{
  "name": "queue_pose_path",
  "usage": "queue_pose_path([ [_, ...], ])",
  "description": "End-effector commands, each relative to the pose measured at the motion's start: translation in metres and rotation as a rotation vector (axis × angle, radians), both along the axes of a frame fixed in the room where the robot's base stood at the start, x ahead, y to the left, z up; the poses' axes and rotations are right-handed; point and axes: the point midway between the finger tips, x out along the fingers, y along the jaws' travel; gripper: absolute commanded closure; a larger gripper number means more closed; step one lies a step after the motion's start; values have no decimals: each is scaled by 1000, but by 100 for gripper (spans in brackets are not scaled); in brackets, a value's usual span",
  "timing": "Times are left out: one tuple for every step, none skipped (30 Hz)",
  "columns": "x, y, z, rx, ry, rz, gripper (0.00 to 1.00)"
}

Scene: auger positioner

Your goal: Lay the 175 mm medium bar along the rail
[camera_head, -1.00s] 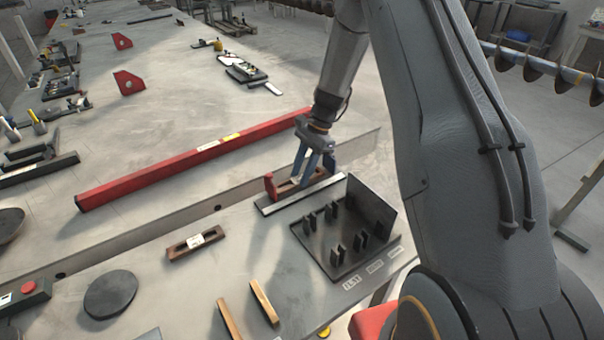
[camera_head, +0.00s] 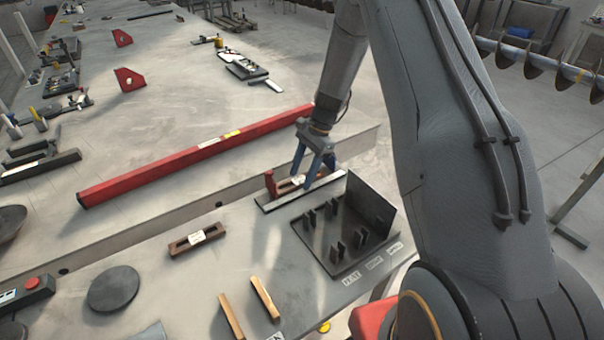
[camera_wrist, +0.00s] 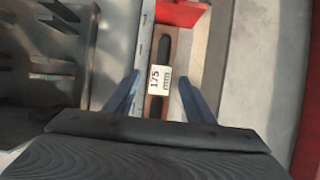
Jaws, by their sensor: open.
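The medium bar (camera_wrist: 150,107) is brown and slotted, with a white label reading 175 mm. It lies along the light metal rail (camera_head: 305,192), beside its long edge, with one end close to a red upright stop (camera_head: 270,183). The bar also shows in the head view (camera_head: 284,187), partly hidden by my fingers. My gripper (camera_head: 314,180) is open, its blue fingers low over the bar. In the wrist view my gripper (camera_wrist: 158,85) has one finger on each side of the bar, with visible gaps. The red stop (camera_wrist: 182,12) is at the top there.
A black rack with upright slots (camera_head: 338,235) stands close to the right of the rail. A second brown labelled bar (camera_head: 197,239) lies to the left. A long red beam (camera_head: 200,155) lies behind. Two wooden strips (camera_head: 265,298) and a dark disc (camera_head: 113,289) are in front.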

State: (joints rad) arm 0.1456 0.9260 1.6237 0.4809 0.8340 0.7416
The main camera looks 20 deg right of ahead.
Motion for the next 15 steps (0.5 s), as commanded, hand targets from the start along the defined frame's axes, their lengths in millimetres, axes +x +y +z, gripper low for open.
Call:
queue_pose_path([
  [0, 0, 2, 0, 0, 0, 50],
  [0, 0, 4, -1, -1, 0, 50],
  [1, -2, 6, 0, -2, 0, 50],
  [2, -3, 8, -1, -3, 0, 50],
  [3, -4, 12, -1, -4, 0, 50],
  [4, -7, 17, -1, -3, -1, 50],
  [4, -9, 22, -1, -4, -2, 50],
  [5, -11, 27, -1, -5, -3, 50],
  [7, -14, 34, 0, -5, -2, 50],
  [7, -16, 40, -1, -5, -2, 50],
  [8, -18, 46, -1, -6, -1, 50],
  [9, -21, 54, -1, -6, -1, 50],
  [10, -24, 60, -1, -6, -1, 50],
  [10, -26, 66, 0, -5, -2, 50],
  [11, -29, 73, -1, -5, -2, 50],
])
